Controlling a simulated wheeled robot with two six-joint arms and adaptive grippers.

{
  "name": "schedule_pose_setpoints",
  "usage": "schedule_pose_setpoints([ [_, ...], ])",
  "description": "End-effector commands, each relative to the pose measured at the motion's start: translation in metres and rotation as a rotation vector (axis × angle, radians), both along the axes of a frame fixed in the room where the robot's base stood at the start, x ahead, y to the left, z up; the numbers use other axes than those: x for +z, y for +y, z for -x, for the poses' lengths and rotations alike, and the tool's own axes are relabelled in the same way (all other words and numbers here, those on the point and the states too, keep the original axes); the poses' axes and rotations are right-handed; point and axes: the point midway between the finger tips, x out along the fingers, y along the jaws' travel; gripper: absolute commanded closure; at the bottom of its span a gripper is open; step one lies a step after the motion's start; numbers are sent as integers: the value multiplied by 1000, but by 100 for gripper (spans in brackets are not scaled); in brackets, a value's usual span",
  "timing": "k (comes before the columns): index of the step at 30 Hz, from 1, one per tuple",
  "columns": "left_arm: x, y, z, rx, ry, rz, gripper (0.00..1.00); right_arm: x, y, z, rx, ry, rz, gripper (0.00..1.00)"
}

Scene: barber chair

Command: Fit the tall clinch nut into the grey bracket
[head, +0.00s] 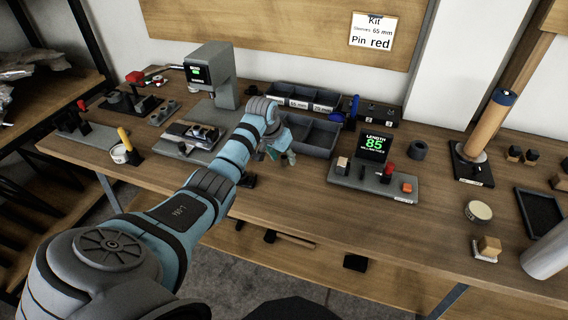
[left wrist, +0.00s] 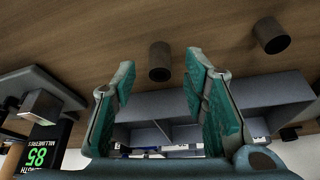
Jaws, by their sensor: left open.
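My left gripper (head: 283,152) is over the bench in front of the divided grey tray (head: 318,138). In the left wrist view the gripper (left wrist: 155,85) is open, with nothing between its teal fingers. A dark short cylinder (left wrist: 160,62) stands on the wood beyond the fingertips, apart from them. A second dark cylinder (left wrist: 271,36) is further right. I cannot tell whether either is the tall clinch nut. No part is clearly the grey bracket; a small metal fixture (head: 203,133) sits by the grey press (head: 212,70). My right gripper is out of view.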

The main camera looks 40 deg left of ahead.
Motion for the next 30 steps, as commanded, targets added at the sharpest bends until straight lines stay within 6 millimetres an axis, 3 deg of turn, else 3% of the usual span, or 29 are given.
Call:
schedule_pose_setpoints([
  [2,1,0,0,0,0,0,60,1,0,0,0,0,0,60],
  [10,1,0,0,1,0,0,100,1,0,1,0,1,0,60],
  [19,2,0,0,1,0,0,100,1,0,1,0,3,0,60],
  [23,12,0,0,1,-2,0,100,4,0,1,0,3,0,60],
  [26,30,1,0,0,-3,-1,100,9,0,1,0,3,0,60],
  [30,74,1,-1,1,-6,-2,100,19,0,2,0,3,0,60],
])
